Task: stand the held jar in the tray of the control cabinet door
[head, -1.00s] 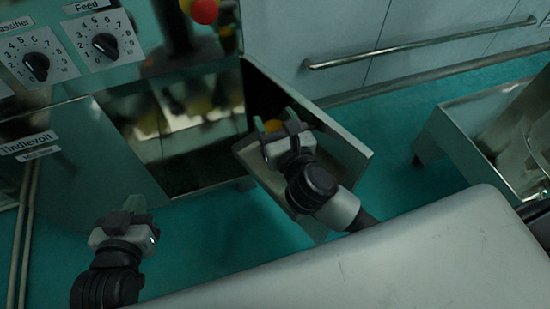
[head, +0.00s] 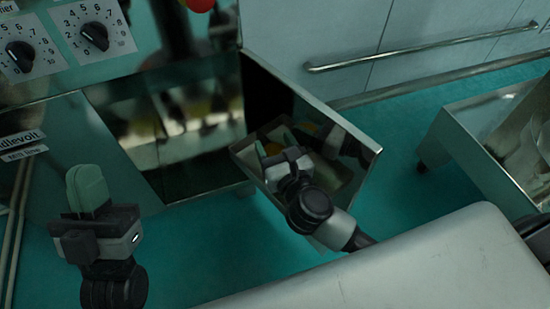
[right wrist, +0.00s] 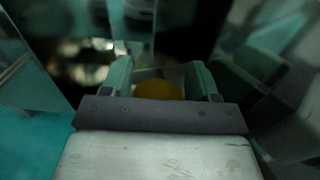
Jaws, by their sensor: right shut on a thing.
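The jar shows as an orange round top (right wrist: 159,90) between the fingers of my right gripper (right wrist: 160,82) in the right wrist view; its lower part is hidden. In the head view my right gripper (head: 273,143) is shut on it, over the inner side of the open, shiny cabinet door (head: 345,122). The door tray is mostly hidden by my gripper, and I cannot tell whether the jar touches it. My left gripper (head: 88,190) is at the left with pale green fingers pointing up; their gap is unclear.
The cabinet's dial panel (head: 95,35) is at the upper left, with a dark opening beside the door. A wall rail (head: 420,50) runs behind. A metal stand (head: 470,125) is at the right. Teal floor (head: 395,195) lies clear between door and stand.

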